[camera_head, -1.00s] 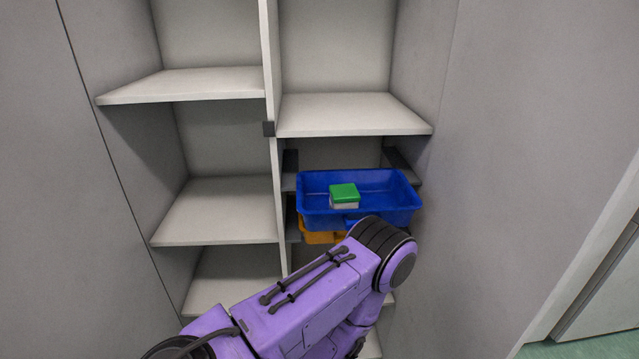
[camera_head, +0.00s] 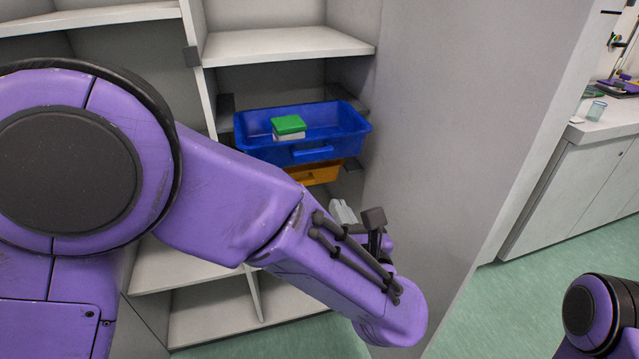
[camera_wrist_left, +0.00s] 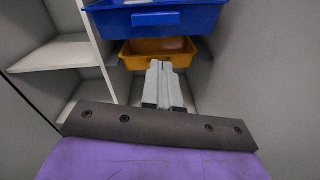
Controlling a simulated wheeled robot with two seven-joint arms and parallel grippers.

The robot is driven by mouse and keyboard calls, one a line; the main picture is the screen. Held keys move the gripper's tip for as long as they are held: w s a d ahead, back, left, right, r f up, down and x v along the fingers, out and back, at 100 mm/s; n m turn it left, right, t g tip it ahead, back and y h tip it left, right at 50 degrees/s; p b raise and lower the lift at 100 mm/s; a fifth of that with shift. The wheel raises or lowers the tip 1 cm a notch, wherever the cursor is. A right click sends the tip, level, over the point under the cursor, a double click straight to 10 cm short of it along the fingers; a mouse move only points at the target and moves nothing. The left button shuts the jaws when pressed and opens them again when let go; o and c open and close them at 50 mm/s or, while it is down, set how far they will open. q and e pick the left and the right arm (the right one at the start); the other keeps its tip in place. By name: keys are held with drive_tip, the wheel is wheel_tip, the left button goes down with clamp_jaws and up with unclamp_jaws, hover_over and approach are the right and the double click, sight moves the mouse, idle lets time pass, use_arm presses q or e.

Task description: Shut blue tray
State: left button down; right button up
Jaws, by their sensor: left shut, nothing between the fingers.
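The blue tray (camera_head: 345,139) sits on rails in the right column of the shelf unit and sticks out at the front. A box with a green lid (camera_head: 288,125) lies in it. My left gripper (camera_head: 343,212) is in front of and below the blue tray, apart from it. In the left wrist view the shut, empty left gripper (camera_wrist_left: 158,68) points toward an orange tray, with the blue tray (camera_wrist_left: 205,17) above. Part of my right arm shows at the lower right; its gripper is out of frame.
The orange tray (camera_head: 318,172) sits directly under the blue one; it also shows in the left wrist view (camera_wrist_left: 140,46). The cabinet's side wall (camera_head: 460,120) stands close on the right. A counter (camera_head: 610,122) with items is farther right, with open green floor before it.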

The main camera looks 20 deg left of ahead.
use_arm(q)
drive_tip(key=s+r+n, duration=0.1)
drive_tip(key=r+n, duration=0.1)
drive_tip(key=n, duration=0.1)
drive_tip(key=p, duration=0.4)
approach(316, 156)
drive_tip(key=shift+y, duration=0.3)
drive_tip(key=x, duration=0.6)
drive_tip(key=shift+d+f, duration=0.1)
drive_tip(key=shift+d, duration=0.05)
drive_tip(key=shift+w+a+f, duration=0.1)
drive_tip(key=shift+w+a, duration=0.15)
drive_tip(key=shift+w, duration=0.15)
use_arm(e)
drive_tip(key=shift+r, duration=1.7)
